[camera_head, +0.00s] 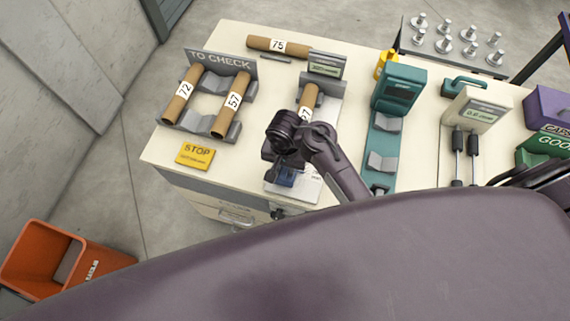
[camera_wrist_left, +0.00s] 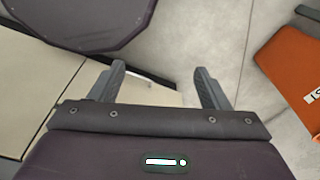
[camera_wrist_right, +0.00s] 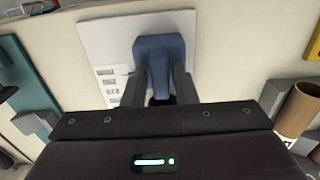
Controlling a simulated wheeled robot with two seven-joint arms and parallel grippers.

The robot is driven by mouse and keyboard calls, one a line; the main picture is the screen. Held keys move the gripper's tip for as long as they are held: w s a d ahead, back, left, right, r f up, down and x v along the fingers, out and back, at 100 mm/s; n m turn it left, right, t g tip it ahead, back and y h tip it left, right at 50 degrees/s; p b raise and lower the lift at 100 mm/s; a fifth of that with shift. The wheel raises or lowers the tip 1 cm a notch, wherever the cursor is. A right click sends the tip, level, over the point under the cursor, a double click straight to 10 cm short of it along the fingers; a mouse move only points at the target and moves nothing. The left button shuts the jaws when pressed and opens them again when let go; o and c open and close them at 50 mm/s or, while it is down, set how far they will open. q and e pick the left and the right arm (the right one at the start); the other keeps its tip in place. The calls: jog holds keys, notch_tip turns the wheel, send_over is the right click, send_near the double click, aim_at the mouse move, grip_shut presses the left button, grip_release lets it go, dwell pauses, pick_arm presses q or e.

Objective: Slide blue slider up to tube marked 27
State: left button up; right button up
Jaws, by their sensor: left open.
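The blue slider (camera_wrist_right: 160,47) sits on a white plate (camera_wrist_right: 105,45) on the bench. My right gripper (camera_wrist_right: 161,72) has its fingers closed in on both sides of the slider. In the head view the right gripper (camera_head: 283,165) hides part of the slider (camera_head: 287,178). A brown tube (camera_head: 309,97) lies in a cradle beyond the slider, apart from it. My left gripper (camera_wrist_left: 160,80) is open and empty, past the bench edge.
Tubes marked 72 (camera_head: 182,96) and 57 (camera_head: 231,103) lie in the TO CHECK rack (camera_head: 222,64). Tube 75 (camera_head: 263,43) lies behind. A teal device (camera_head: 398,90) stands right of the plate, a yellow STOP sign (camera_head: 195,156) left. An orange bin (camera_head: 60,262) is on the floor.

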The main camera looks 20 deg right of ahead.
grip_shut()
jog(key=w+d, duration=0.2)
jog(key=w, duration=0.1)
jog(key=shift+w+d, duration=0.1)
jog(key=shift+w, duration=0.2)
jog(key=shift+w+d, duration=0.2)
pick_arm(q)
jog(key=shift+s, duration=0.5)
pick_arm(e)
jog(key=shift+o, duration=1.8)
grip_release()
pick_arm(q)
jog(key=shift+s+f+b, duration=0.15)
jog(key=shift+f+b, duration=0.65)
jog(key=shift+f, duration=0.05)
pick_arm(e)
notch_tip(320, 180, up, 8)
jog(key=shift+s+f, duration=0.1)
jog(key=shift+f, duration=0.05)
